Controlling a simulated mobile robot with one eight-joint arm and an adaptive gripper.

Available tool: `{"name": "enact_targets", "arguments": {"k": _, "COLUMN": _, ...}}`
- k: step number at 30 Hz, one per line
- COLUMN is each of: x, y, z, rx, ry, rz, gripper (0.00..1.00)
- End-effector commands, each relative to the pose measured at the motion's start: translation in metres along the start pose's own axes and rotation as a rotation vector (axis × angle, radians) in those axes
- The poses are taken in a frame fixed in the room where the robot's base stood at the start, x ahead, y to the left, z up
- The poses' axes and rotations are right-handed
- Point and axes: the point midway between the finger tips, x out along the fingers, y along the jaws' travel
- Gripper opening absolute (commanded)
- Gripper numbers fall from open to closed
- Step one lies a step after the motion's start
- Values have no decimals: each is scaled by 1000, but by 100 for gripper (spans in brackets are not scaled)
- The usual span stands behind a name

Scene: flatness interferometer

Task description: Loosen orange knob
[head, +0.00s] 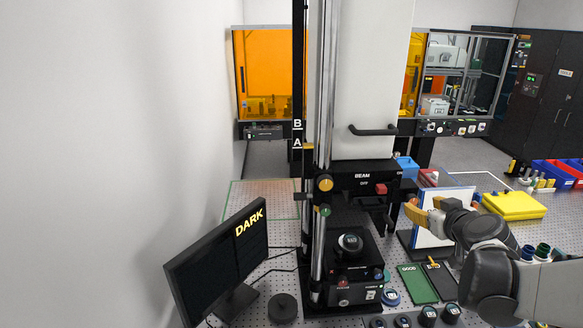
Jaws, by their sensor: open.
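The orange knob (325,184) is a round yellow-orange knob on the black carriage (355,180) of the interferometer column, left of the "BEAM OFF" label. It is in plain view. My gripper (422,206) comes in from the right, with yellow-orange fingers. It is open, well to the right of the knob and apart from it, in front of a white panel with a blue edge (452,199). Nothing shows between its fingers. A green knob (325,210) sits just below the orange one, and a red button (381,189) is on the carriage's right.
A monitor (217,262) reading "DARK" stands at lower left. Two upright rods (322,100) and a black scale marked A and B (298,130) rise by the carriage. Trays (418,283), dark round parts and a yellow case (514,205) crowd the right side.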

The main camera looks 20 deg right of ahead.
Motion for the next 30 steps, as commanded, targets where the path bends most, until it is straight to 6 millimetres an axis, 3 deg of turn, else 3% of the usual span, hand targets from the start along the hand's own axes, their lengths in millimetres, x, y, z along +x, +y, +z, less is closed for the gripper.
{"name": "enact_targets", "arguments": {"k": 3, "x": 25, "y": -1, "z": -1, "rx": -1, "ry": 1, "rz": -2, "gripper": 52}}
{"name": "enact_targets", "arguments": {"k": 10, "x": 60, "y": 0, "z": -1, "rx": -1, "ry": 0, "rz": -1, "gripper": 52}}
{"name": "enact_targets", "arguments": {"k": 15, "x": 71, "y": -1, "z": 0, "rx": 1, "ry": 0, "rz": -1, "gripper": 52}}
{"name": "enact_targets", "arguments": {"k": 23, "x": 72, "y": -1, "z": 0, "rx": 0, "ry": 0, "rz": -1, "gripper": 52}}
{"name": "enact_targets", "arguments": {"k": 24, "x": 72, "y": -1, "z": 0, "rx": 0, "ry": 0, "rz": -1, "gripper": 47}}
{"name": "enact_targets", "arguments": {"k": 29, "x": 72, "y": -1, "z": 0, "rx": 0, "ry": 0, "rz": -1, "gripper": 0}}
{"name": "enact_targets", "arguments": {"k": 30, "x": 72, "y": -1, "z": 0, "rx": 0, "ry": 0, "rz": -1, "gripper": 0}}
